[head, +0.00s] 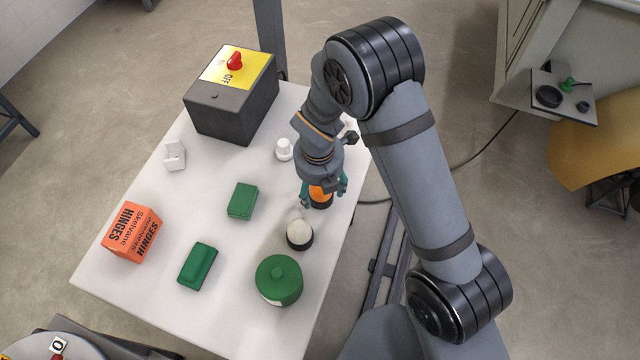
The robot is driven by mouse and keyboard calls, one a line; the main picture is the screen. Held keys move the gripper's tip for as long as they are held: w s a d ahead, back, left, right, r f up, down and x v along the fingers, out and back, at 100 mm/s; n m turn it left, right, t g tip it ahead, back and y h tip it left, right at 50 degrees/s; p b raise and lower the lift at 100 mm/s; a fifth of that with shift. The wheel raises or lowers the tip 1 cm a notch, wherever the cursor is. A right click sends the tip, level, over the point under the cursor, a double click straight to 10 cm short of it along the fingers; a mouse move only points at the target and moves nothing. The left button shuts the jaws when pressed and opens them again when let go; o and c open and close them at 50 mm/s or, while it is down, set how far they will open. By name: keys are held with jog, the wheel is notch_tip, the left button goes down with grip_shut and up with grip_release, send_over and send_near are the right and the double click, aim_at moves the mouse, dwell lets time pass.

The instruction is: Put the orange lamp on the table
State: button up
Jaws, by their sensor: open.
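The orange lamp (319,196) stands near the right edge of the white table (215,223). It has an orange top and a dark base. My gripper (322,201) points down over the lamp, with its teal fingers spread on either side of it. The jaws are open. My wrist hides the upper part of the lamp, and I cannot tell whether the fingers touch it.
A white lamp with a dark base (299,236) and a green round container (279,280) stand in front of my gripper. Two green boxes (242,201), an orange hinges box (131,232), white pieces (175,156) and a dark switch box (231,100) share the table.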

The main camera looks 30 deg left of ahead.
aim_at(319, 192)
notch_tip(319, 192, up, 12)
jog(key=s, duration=0.1)
jog(key=shift+s+d, duration=0.2)
jog(key=shift+d, duration=0.1)
